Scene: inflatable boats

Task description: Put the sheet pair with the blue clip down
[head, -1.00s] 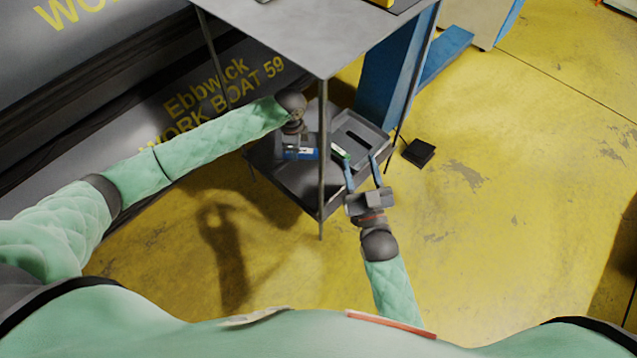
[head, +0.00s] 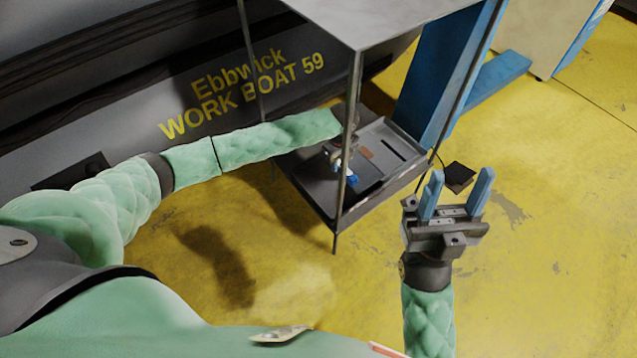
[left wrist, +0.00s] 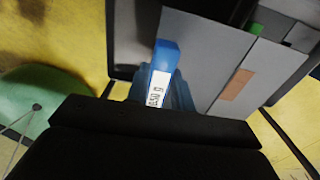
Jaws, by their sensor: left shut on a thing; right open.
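My left gripper (head: 340,162) is over the lower shelf of the grey cart, partly hidden by a cart post. It is shut on the blue clip (head: 350,178), which shows in the left wrist view (left wrist: 164,62) with a white label. Flat grey sheet material (left wrist: 198,42) lies beside the clip, with a brown patch (left wrist: 236,84) on it. I cannot tell which sheets the clip joins, or whether they touch the shelf. My right gripper (head: 458,190) is open and empty, in front of the cart and to its right.
The cart's lower shelf (head: 312,190) has a raised rim and slim posts. Its upper top (head: 380,15) overhangs the back. A green clip (left wrist: 255,28) shows near the sheets. A black pad (head: 459,177) lies on the yellow floor. A blue post (head: 440,75) stands behind.

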